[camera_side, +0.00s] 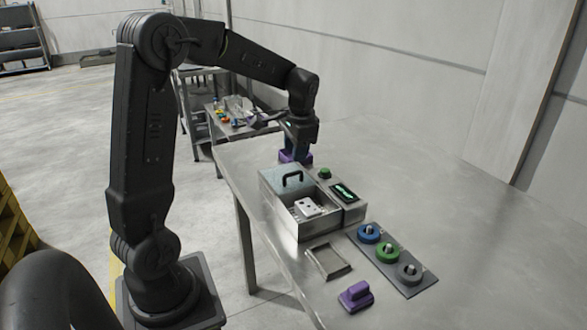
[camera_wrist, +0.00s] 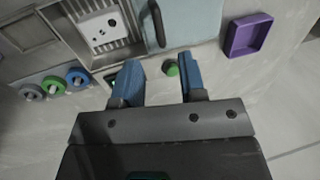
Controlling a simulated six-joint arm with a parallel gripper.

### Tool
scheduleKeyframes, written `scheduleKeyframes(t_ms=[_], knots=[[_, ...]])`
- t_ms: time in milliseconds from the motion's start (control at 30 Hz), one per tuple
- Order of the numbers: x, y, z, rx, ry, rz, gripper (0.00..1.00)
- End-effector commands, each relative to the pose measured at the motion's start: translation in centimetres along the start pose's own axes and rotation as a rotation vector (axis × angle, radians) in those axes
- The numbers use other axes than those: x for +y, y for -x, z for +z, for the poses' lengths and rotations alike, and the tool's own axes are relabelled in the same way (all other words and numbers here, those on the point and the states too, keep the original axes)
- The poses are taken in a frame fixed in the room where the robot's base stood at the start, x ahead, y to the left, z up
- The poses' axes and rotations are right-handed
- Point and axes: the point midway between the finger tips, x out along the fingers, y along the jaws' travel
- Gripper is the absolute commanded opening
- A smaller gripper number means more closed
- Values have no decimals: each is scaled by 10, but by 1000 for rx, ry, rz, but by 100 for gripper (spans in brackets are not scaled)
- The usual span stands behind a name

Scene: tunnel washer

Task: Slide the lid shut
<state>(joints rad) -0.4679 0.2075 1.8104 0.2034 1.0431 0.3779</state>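A grey metal washer box (camera_side: 306,232) stands on the table in the side view. Its sliding lid (camera_side: 283,191) covers the far part and has a black handle (camera_side: 292,178). The near part is open, showing a white block (camera_side: 308,207) inside. In the wrist view the pale blue lid (camera_wrist: 188,22), its handle (camera_wrist: 157,24) and the white block (camera_wrist: 103,28) show at the top.
Blue, green and grey round pieces sit on a plate (camera_side: 405,283). A shallow metal tray (camera_side: 328,262) and purple handled block (camera_side: 355,296) are in front.

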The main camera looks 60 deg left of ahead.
Motion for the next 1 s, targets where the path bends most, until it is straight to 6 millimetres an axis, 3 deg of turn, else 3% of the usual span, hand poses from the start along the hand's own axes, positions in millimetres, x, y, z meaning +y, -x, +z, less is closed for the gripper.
scheduleKeyframes(t_ms=[200, 400, 767, 1000], knots=[[0, -42, 1, -2, 2, 2, 38], [0, -62, 0, 0, 1, 1, 38], [0, -67, 0, 1, 1, 0, 38], [0, -67, 0, 1, 1, 0, 16]])
